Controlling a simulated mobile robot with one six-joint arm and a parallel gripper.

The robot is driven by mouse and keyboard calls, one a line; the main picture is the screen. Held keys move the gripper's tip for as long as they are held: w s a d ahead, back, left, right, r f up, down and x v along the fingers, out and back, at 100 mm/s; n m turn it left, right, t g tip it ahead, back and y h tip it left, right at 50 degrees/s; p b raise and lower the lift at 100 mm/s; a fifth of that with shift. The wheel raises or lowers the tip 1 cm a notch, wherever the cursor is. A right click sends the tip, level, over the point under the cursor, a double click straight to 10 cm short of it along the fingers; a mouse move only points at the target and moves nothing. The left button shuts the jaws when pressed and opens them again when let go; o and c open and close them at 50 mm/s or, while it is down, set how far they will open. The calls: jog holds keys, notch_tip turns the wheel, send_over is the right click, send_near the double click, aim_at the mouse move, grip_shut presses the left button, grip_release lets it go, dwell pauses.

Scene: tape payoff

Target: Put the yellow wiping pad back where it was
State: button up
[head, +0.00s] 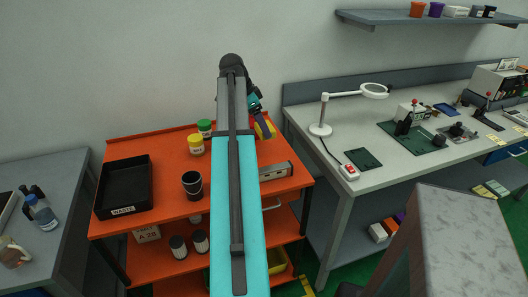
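The yellow wiping pad (259,131) is at the back right of the orange cart top, right at the fingertips of my gripper (262,117). My gripper points down at the pad, and its fingers cover part of it. I cannot tell whether the fingers are closed on the pad or only around it, nor whether the pad rests on the cart top. My arm crosses the middle of the cart and hides part of its top.
The orange cart (160,141) holds a black waste tray (124,187), a dark cup (192,186), yellow-lidded (196,145) and green-lidded (205,128) jars, and a grey bar-shaped item (276,171). A workbench (385,172) with a magnifier lamp (320,129) stands to the right.

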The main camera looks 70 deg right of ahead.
jog(key=shift+f+p, duration=0.5)
jog(key=shift+f, duration=2.45)
jog(key=shift+f+p, duration=0.4)
jog(key=shift+f, duration=1.5)
jog(key=shift+f, duration=0.1)
jog(key=o, duration=0.9)
jog(key=shift+s, duration=0.1)
jog(key=shift+b+v, duration=0.95)
jog(key=shift+v, duration=5.2)
